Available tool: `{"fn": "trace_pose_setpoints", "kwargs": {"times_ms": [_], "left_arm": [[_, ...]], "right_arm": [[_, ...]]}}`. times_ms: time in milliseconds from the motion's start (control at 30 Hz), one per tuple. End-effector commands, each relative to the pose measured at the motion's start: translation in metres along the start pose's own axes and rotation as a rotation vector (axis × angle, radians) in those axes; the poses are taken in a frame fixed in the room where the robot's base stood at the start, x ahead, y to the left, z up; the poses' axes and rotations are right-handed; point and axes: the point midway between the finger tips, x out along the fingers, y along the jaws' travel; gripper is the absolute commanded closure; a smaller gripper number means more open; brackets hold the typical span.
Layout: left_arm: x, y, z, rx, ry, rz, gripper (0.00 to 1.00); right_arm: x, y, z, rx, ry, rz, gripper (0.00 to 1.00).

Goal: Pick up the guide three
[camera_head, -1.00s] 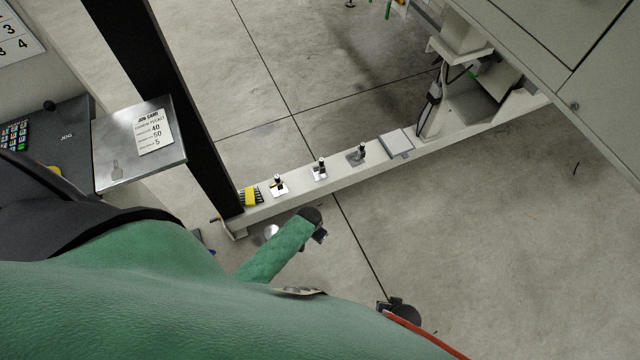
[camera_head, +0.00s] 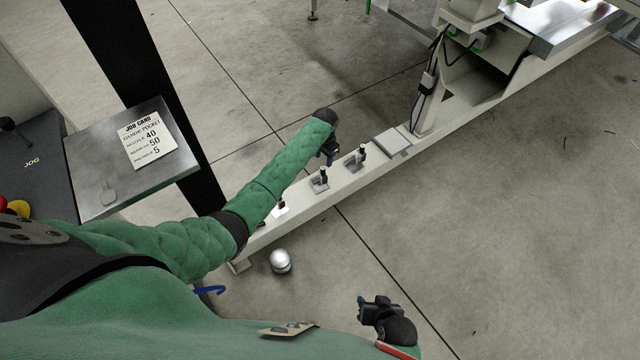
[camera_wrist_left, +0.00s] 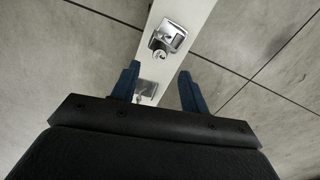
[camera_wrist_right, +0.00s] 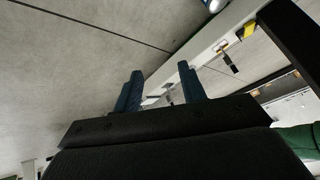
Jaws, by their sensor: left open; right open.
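I cannot read which is numbered three. My left gripper (camera_head: 328,157) is open and empty, above the beam near the middle and right guides. In the left wrist view one guide (camera_wrist_left: 170,37) lies beyond the fingertips, and another base (camera_wrist_left: 146,89) shows between the blue fingers. My right gripper (camera_head: 364,303) is open and empty over the floor, in front of the beam.
A grey flat plate (camera_head: 393,142) lies on the beam right of the guides, before a cabled post (camera_head: 428,88). A job card (camera_head: 147,138) lies on a metal shelf beside a black column (camera_head: 135,80). A silver-topped round object (camera_head: 280,262) is near the beam's left end.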

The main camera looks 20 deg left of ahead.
Motion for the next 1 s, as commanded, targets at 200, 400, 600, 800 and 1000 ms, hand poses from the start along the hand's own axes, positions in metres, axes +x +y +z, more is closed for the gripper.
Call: {"fn": "trace_pose_setpoints", "kwargs": {"times_ms": [200, 400, 600, 800, 1000], "left_arm": [[0.014, -0.002, -0.002, 0.001, -0.004, 0.001, 0.55], [0.032, -0.001, -0.001, 0.001, -0.003, 0.001, 0.55], [0.059, 0.001, 0.001, 0.001, -0.004, 0.001, 0.55], [0.075, 0.001, 0.001, 0.001, -0.002, 0.001, 0.55], [0.076, 0.001, 0.001, 0.001, -0.001, 0.0, 0.55]], "right_arm": [[0.004, 0.0, 0.002, 0.001, 0.007, -0.001, 0.59], [0.006, 0.001, 0.005, 0.001, 0.009, 0.0, 0.59], [0.01, 0.002, 0.007, 0.001, 0.013, 0.0, 0.59], [0.015, 0.003, 0.011, 0.002, 0.02, 0.001, 0.59], [0.015, 0.003, 0.012, 0.002, 0.021, 0.001, 0.59]]}}
